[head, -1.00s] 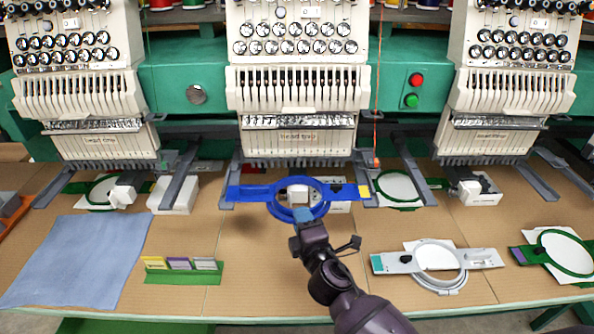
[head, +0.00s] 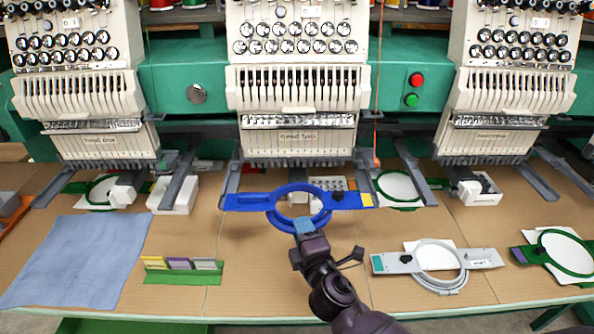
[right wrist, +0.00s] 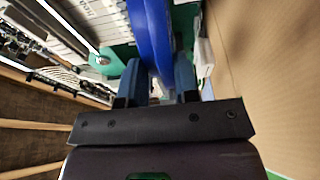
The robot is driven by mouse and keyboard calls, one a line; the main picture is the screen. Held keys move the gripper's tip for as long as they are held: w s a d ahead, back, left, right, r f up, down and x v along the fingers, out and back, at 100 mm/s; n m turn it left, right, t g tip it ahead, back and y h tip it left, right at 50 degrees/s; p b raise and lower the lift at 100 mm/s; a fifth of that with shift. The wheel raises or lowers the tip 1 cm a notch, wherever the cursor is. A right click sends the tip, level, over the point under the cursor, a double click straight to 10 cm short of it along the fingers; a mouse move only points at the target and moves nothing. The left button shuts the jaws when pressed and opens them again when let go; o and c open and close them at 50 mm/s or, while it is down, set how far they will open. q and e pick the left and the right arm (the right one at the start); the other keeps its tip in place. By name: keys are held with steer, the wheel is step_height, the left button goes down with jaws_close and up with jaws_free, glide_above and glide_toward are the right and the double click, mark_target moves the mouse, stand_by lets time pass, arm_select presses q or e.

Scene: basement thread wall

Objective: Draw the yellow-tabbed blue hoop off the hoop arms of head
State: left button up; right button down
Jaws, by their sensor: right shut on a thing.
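The blue hoop (head: 258,201) with its yellow tab (head: 367,200) at the right end is below the middle machine head (head: 297,140). Its bar spans in front of the two grey hoop arms, the left arm (head: 232,178) and the right arm (head: 363,177); I cannot tell whether its ends still touch them. My right gripper (head: 304,226) is shut on the near rim of the hoop ring. In the right wrist view the blue rim (right wrist: 152,40) stands between the two fingers (right wrist: 158,82). My left gripper is not in view.
A grey hoop (head: 437,262) and a green hoop (head: 563,252) lie at the right front. A blue cloth (head: 80,260) and a green card holder (head: 183,275) lie at the left front. Neighbouring heads flank the middle one.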

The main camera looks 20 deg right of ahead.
arm_select(q)
steer(key=shift+s+f, duration=0.1)
arm_select(e)
steer(key=c, duration=0.8)
jaws_free()
